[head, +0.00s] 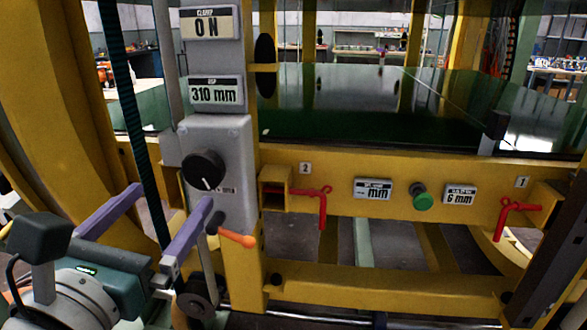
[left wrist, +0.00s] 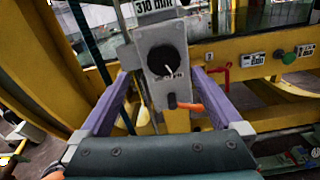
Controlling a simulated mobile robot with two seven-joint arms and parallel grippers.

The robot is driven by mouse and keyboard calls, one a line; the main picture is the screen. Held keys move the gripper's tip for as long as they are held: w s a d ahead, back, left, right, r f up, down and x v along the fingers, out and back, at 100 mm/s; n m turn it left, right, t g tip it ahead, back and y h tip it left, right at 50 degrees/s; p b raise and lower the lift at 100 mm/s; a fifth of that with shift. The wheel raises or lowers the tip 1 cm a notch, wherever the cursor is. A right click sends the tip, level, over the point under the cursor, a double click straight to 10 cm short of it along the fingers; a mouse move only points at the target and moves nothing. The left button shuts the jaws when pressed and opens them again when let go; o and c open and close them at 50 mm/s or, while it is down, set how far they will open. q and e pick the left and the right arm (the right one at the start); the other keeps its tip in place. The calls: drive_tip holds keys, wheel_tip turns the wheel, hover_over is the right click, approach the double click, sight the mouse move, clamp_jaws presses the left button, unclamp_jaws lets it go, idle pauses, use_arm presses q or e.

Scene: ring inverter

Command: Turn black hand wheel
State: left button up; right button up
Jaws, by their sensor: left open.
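The round black hand wheel (head: 203,168), with a white pointer line, sits on the front of a grey control box (head: 233,195). In the left wrist view the wheel (left wrist: 161,60) lies between my two purple fingers. My left gripper (head: 171,195) is open and empty, its fingers spread wide and pointing at the box. It also shows in the left wrist view (left wrist: 160,75). In the head view the right finger's tip overlaps the box just below the wheel; I cannot tell whether it touches. My right gripper is not in view.
An orange-tipped lever (head: 236,238) sticks out below the wheel, close to the right finger. Signs read "ON" (head: 208,23) and "310 mm" (head: 214,95). Red handles (head: 322,205) and a green button (head: 422,201) are on the yellow beam (head: 343,205). A dark green post (head: 130,110) stands left of the box.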

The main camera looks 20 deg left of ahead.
sight(200, 172)
use_arm(q)
drive_tip(key=shift+n, duration=0.8)
drive_tip(key=x, duration=0.9)
drive_tip(key=shift+w+d+f, duration=0.15)
drive_tip(key=shift+w+f, duration=0.15)
drive_tip(key=shift+w, duration=0.1)
drive_tip(key=shift+c, duration=0.4)
drive_tip(key=c, duration=1.2)
